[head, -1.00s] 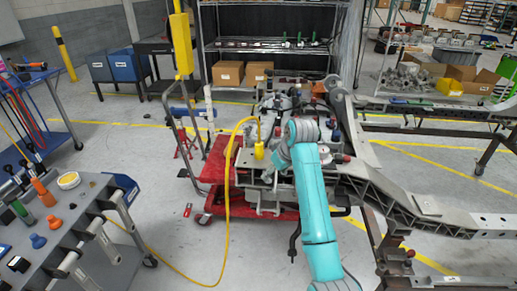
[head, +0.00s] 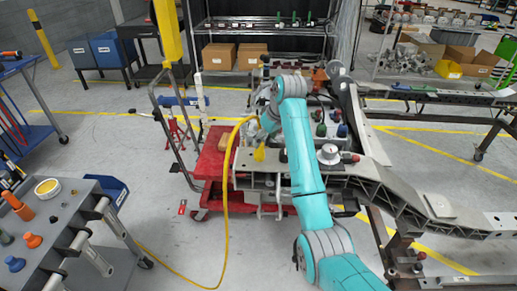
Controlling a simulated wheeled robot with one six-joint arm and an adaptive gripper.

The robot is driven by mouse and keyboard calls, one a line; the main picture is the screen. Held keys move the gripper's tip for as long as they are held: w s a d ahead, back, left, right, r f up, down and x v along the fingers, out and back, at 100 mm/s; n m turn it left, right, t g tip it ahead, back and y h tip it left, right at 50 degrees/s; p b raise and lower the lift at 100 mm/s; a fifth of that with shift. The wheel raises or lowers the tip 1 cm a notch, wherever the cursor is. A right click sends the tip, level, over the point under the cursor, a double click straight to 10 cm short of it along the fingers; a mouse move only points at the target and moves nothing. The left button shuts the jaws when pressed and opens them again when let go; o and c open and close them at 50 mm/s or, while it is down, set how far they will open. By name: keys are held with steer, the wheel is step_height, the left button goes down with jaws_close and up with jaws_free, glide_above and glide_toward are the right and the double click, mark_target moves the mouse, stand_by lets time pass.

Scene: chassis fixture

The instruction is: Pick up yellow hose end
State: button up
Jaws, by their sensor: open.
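The yellow hose end (head: 259,154) is at the left side of the grey metal fixture (head: 262,181), just above its top plate. It looks slightly tilted. The yellow hose (head: 226,215) arcs up beside it, then hangs over the front and runs down to the floor. My teal arm reaches over the fixture and bends down to the left. My gripper (head: 262,139) is at the end of it, close above the hose end. It is open, but its fingers are small and partly hidden, so contact with the hose end cannot be told.
A red cart (head: 213,158) stands under the fixture's left side. Dark knobs and a round silver part (head: 328,153) sit to the right on the fixture. The long chassis rail (head: 395,192) runs right.

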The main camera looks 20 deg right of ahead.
mark_target(259, 151)
steer(key=shift+s+x, duration=0.15)
steer(key=shift+x, duration=1.8)
steer(key=shift+s+x, duration=0.15)
steer(key=shift+x, duration=1.8)
steer(key=shift+a+f, duration=0.1)
steer(key=shift+c, duration=0.2)
jaws_close()
step_height(259, 151, up, 10)
